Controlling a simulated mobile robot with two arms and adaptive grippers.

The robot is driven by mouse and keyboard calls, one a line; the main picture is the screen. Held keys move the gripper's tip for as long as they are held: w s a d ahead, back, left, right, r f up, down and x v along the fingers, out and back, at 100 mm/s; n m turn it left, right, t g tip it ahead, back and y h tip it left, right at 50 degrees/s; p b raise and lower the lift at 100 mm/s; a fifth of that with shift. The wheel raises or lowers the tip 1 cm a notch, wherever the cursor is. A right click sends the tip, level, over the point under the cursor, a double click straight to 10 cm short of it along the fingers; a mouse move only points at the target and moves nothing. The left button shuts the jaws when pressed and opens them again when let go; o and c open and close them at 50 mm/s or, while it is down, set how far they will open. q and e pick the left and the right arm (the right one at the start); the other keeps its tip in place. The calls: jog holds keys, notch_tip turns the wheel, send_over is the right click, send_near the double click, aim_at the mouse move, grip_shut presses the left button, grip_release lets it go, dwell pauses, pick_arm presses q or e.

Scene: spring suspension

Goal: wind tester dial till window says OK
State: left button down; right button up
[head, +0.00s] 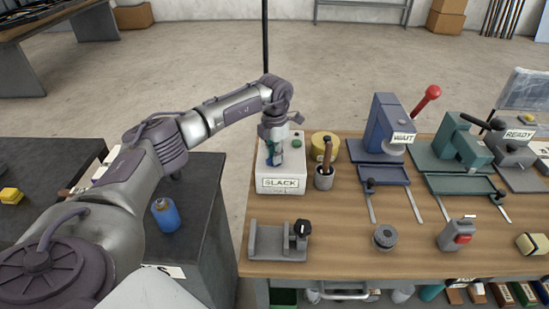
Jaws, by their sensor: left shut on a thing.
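The tester is a white box (292,170) at the left end of the wooden bench. Its front window (281,183) reads SLACK. A small green round part (297,143) shows on its top. My left gripper (272,158) comes down over the left part of the tester's top and is shut on the dial there. The fingers and wrist hide most of the dial, so its mark or angle cannot be told. My right gripper is not in view.
A grey cup with a brown handle (325,175) and a yellow roll (324,146) stand close right of the tester. A grey bracket fixture (278,240) sits in front. A blue press (390,130) labelled WAIT and a green press (462,150) stand further right.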

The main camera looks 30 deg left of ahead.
pick_arm(q)
jog(key=m+b, duration=0.1)
jog(key=m, duration=0.3)
jog(key=shift+m, duration=0.3)
jog(key=shift+m+b, duration=0.6)
jog(key=shift+m, duration=1.1)
jog(key=shift+w+r+m, duration=0.1)
jog(key=shift+m, duration=0.2)
jog(key=c, duration=1.1)
grip_release()
notch_tip(320, 180, up, 12)
jog(key=shift+f, duration=0.1)
